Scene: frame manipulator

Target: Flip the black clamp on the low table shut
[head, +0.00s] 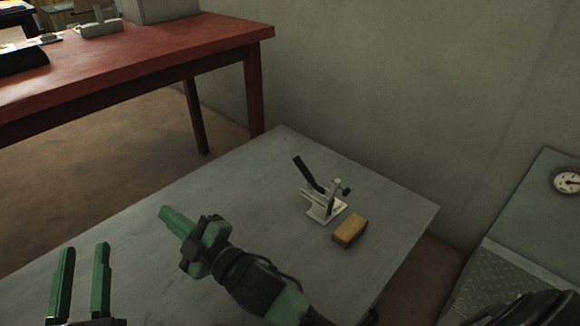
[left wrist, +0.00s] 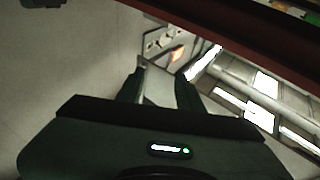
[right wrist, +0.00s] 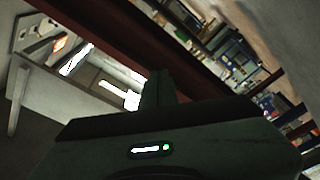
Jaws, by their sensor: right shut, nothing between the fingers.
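The clamp (head: 324,203) stands on the low grey table (head: 388,200). It has a pale metal base and a black handle (head: 307,173) that tilts up and to the left. My right gripper (head: 168,213) is shut and empty above the table, to the left of the clamp and apart from it. My left gripper (head: 82,250) is open and empty at the lower left, with its two green fingers pointing up in the head view. The clamp does not show in either wrist view.
A small tan block (head: 349,231) lies on the low table just in front of the clamp. A red table (head: 150,55) stands behind at the upper left. A grey wall (head: 400,90) rises behind. A panel with a round gauge (head: 567,181) is at the right.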

